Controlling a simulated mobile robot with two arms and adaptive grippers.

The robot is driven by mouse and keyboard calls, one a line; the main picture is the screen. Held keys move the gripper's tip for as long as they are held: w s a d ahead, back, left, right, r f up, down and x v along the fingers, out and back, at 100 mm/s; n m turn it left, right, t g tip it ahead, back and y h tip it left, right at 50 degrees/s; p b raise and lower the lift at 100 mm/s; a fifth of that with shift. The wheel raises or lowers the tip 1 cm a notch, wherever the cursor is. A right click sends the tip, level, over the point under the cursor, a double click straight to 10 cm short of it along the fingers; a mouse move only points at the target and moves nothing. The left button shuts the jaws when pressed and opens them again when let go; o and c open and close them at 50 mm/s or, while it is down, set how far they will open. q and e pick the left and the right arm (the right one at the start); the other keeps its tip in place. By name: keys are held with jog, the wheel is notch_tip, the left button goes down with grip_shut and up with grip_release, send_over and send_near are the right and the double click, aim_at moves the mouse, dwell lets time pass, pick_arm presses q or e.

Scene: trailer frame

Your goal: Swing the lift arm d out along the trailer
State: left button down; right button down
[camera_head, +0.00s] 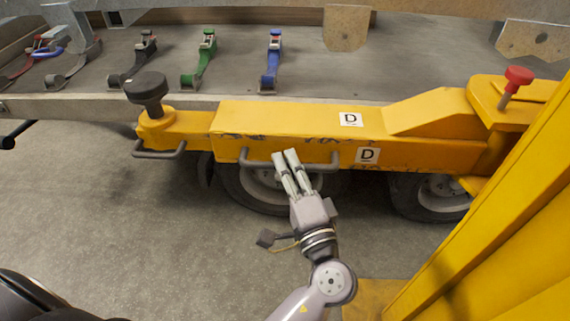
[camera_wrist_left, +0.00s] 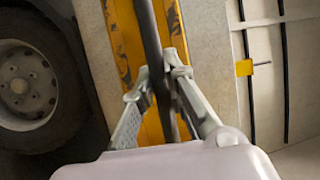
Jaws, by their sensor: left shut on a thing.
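The yellow lift arm d (camera_head: 280,118), marked with two white "D" labels, lies lengthwise across the head view, beside the trailer bed's edge. A grey bar handle (camera_head: 318,166) runs along its near side. My left gripper (camera_head: 285,158) reaches up from below and is shut on this handle, left of the arm's middle. In the left wrist view, the fingers (camera_wrist_left: 160,82) stand on both sides of the dark handle bar (camera_wrist_left: 150,40), with the yellow arm behind it. A black round pad (camera_head: 147,86) stands at the arm's left end. My right gripper is not in view.
Trailer wheels (camera_head: 440,195) sit below the arm. A red knob (camera_head: 517,76) stands at its right end. Blue (camera_head: 272,60), green and black ratchet straps lie on the trailer bed (camera_head: 330,80). A yellow beam (camera_head: 490,200) fills the right side. The floor at left is clear.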

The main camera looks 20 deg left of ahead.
pick_arm(q)
jog(key=c, duration=1.6)
grip_release()
jog(key=v, duration=0.7)
jog(key=shift+s, duration=0.2)
